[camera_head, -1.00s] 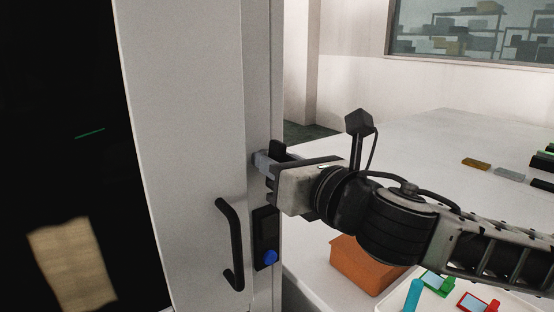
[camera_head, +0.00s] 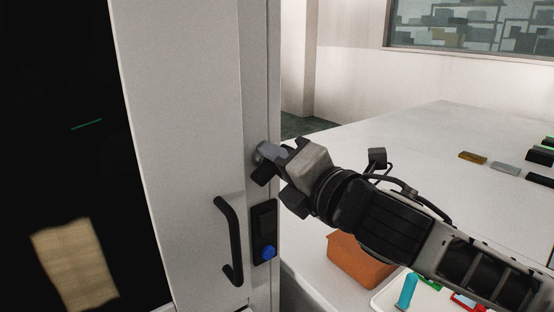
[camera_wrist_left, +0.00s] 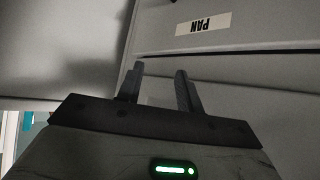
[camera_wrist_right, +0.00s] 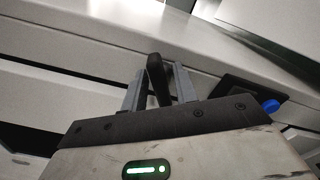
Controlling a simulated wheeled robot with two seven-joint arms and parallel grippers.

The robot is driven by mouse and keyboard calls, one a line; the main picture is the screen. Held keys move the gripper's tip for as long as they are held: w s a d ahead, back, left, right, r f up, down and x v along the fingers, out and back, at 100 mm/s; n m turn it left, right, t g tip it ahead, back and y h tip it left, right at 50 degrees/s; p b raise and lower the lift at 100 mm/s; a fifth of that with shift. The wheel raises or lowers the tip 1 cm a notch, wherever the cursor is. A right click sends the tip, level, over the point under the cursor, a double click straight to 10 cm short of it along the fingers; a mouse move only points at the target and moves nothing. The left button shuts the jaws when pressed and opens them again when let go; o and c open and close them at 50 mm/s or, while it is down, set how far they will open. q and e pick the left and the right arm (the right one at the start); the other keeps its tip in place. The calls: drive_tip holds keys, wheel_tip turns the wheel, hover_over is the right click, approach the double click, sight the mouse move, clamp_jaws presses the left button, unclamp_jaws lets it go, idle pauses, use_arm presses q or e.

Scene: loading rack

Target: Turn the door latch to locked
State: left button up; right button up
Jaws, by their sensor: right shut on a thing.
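The latch is a dark lever (camera_wrist_right: 156,82) seen between the two fingers of my right gripper in the right wrist view. My right gripper (camera_head: 267,160) is shut on it at the edge of the light grey door frame, above the blue button, and is rolled to a slant. In the head view the fingers hide much of the latch. My left gripper (camera_wrist_left: 160,72) is open and empty in front of grey panels in the left wrist view. It is not in the head view.
A black door handle (camera_head: 229,240) and a dark plate with a blue button (camera_head: 267,252) sit below the latch. An orange-brown box (camera_head: 358,262) stands under my right arm. A white table (camera_head: 430,150) with small blocks extends to the right.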

drive_tip(key=m, duration=0.5)
drive_tip(key=shift+d+f, duration=0.1)
drive_tip(key=shift+m, duration=0.3)
idle(0.4)
drive_tip(key=o, duration=0.6)
drive_tip(key=shift+f, duration=0.1)
